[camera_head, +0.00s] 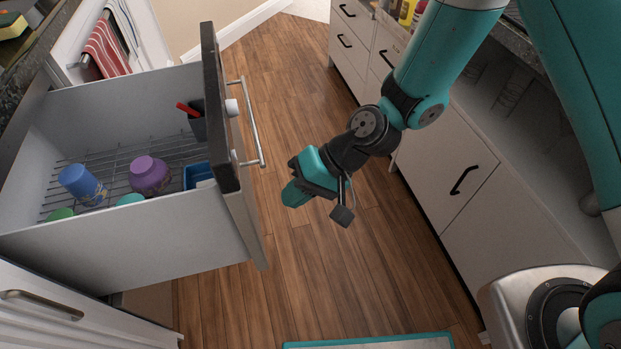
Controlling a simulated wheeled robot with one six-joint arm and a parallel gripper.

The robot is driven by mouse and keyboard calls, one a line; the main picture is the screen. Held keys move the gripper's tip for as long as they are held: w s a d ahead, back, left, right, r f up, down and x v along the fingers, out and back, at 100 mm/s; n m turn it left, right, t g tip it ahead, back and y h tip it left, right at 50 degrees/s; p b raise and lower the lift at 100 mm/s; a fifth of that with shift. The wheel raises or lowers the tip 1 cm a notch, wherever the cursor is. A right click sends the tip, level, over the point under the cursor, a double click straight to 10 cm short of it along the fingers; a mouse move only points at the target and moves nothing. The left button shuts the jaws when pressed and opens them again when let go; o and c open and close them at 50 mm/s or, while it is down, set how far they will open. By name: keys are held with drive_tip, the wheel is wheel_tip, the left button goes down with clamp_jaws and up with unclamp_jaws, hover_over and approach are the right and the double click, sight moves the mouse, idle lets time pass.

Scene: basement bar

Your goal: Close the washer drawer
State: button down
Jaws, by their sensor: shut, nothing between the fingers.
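The washer drawer (130,240) is pulled out at the left, with grey walls, a wire rack inside and a dark-edged front panel (217,110). A metal bar handle (250,122) runs along the outside of the front. In the drawer are a blue cup (82,184), a purple cup (149,175), a blue container (197,175), a dark holder with a red item (196,119) and partly hidden green and teal pieces. My gripper (297,193) is shut and empty, over the floor right of the drawer front, apart from the handle.
White cabinets with black handles (460,180) line the right side under a dark counter. A red striped towel (105,48) hangs behind the drawer. A white cabinet front with a handle (40,303) is at lower left. Wooden floor (300,100) lies clear between; a teal-edged mat (370,341) is at the bottom.

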sight(252, 217)
drive_tip(key=a, duration=0.1)
drive_tip(key=a+f, duration=0.1)
drive_tip(key=s+a, duration=0.1)
drive_tip(key=a, duration=0.1)
drive_tip(key=shift+f, duration=0.3)
drive_tip(key=shift+s+a, duration=0.2)
drive_tip(key=shift+a, duration=0.55)
